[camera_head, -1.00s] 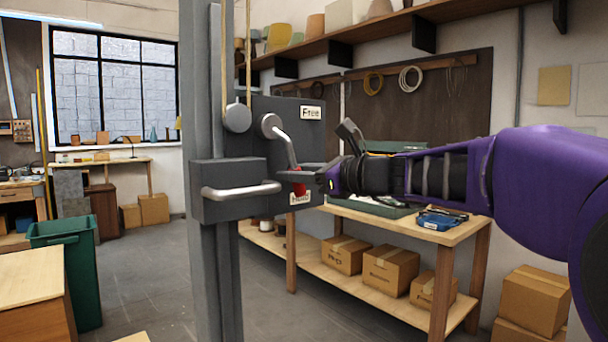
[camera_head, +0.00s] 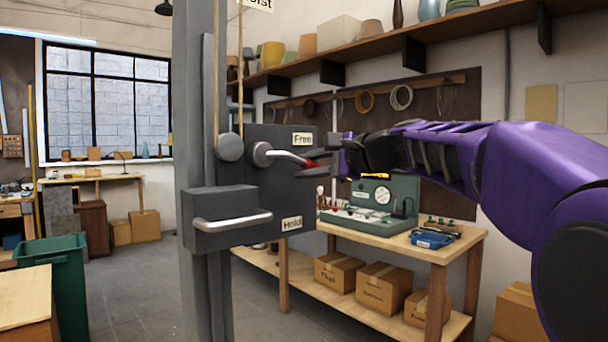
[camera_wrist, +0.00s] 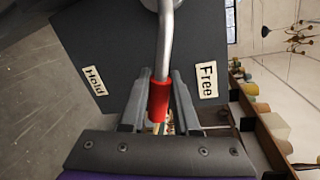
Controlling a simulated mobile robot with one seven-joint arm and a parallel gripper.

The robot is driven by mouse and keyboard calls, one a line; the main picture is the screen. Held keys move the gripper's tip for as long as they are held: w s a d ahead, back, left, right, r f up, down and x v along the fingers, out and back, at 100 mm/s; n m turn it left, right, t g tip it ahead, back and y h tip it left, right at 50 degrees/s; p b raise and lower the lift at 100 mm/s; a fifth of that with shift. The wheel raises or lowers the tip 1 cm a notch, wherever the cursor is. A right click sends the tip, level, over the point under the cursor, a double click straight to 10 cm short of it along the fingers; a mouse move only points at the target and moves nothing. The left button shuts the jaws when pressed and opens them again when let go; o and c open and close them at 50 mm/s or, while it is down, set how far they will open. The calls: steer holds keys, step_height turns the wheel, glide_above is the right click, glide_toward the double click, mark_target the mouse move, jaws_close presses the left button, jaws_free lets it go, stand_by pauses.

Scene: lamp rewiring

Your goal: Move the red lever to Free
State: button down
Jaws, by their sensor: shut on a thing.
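The red lever (camera_head: 287,155) is a bent silver rod with a red grip, pivoting on a dark grey plate (camera_head: 268,195). In the head view it points right and slightly down, with its tip a little below the Free label (camera_head: 303,139) and well above the Hold label (camera_head: 292,223). My gripper (camera_head: 322,165) is shut on the red grip, which is partly hidden by the fingers. In the wrist view, the red grip (camera_wrist: 158,100) sits between the two grey fingers (camera_wrist: 158,95), between the Hold and Free labels and nearer Free.
A grey post (camera_head: 200,90) carries the plate and a box with a silver handle (camera_head: 233,222). A workbench (camera_head: 440,252) behind holds a green instrument case (camera_head: 385,197) and a blue item (camera_head: 432,239). A green bin (camera_head: 62,285) stands at left.

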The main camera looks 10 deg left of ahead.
steer(key=shift+w+r+n, duration=0.1)
steer(key=shift+r+n, duration=0.8)
steer(key=shift+r, duration=0.05)
steer(key=shift+d+r, duration=0.1)
steer(key=c, duration=0.9)
jaws_free()
steer(key=shift+c, duration=0.2)
